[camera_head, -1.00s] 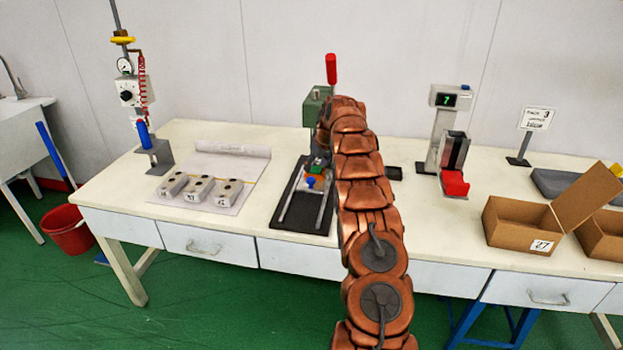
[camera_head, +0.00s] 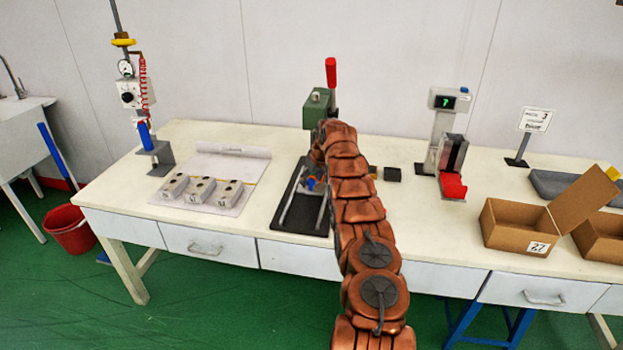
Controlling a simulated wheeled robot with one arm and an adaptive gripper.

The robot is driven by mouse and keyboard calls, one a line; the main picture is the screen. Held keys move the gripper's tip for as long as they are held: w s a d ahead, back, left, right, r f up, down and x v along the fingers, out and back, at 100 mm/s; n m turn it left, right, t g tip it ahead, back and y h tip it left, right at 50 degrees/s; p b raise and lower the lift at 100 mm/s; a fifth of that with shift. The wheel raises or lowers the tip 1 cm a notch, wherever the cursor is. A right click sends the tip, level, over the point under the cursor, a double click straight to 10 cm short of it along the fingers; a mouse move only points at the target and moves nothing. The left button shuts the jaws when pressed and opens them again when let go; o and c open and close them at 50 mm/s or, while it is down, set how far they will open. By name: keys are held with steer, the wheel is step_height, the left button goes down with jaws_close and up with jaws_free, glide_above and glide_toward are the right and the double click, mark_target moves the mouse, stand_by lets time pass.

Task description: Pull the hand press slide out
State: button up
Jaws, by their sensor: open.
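The hand press has a green head (camera_head: 318,106) with an upright red-tipped lever (camera_head: 331,72), near the back of the table. In front of it, light metal slide rails (camera_head: 290,203) run toward me over a black base (camera_head: 291,226). A small blue knob (camera_head: 310,184) shows between the rails. My copper arm reaches over the right side of the press and bends down in front of its head. My gripper (camera_head: 315,170) is low over the slide close to the blue knob, mostly hidden by the arm. It is open; I cannot tell whether it touches the knob.
Several numbered metal moulds (camera_head: 202,190) lie on a white sheet to the left. A small dark block (camera_head: 393,174) lies right of my arm. The table's front right of the arm is clear.

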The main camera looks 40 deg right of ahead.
steer(key=shift+w+f, duration=0.1)
steer(key=shift+f, duration=0.05)
steer(key=shift+c, duration=0.2)
jaws_close()
stand_by(0.3)
